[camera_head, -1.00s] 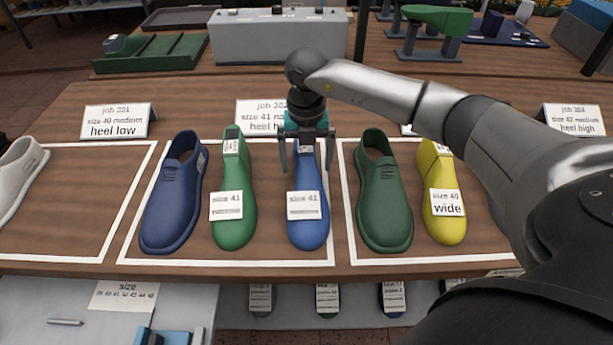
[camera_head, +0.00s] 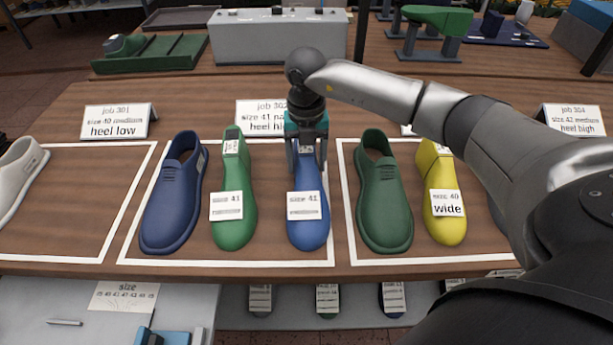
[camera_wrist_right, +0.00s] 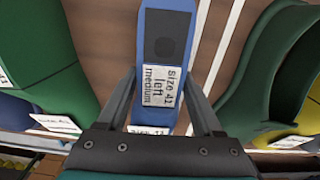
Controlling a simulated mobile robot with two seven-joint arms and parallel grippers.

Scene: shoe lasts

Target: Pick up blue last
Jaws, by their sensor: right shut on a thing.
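The blue last (camera_head: 308,222) lies in the middle white-outlined area of the table, its toe toward me, with a "size 41" tag on it. My right gripper (camera_head: 308,168) is above its heel end, with the fingers down on both sides, shut on it. In the right wrist view the blue last (camera_wrist_right: 165,75) sits between the fingers (camera_wrist_right: 163,90), and its label reads "size 41 left medium". The last still rests on the table. My left gripper is not in view.
A green last (camera_head: 233,220) and a dark blue shoe (camera_head: 172,205) lie left of it. A green shoe (camera_head: 383,205) and a yellow last (camera_head: 440,200) are to the right, in another outlined area. A job card (camera_head: 262,118) stands behind the gripper.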

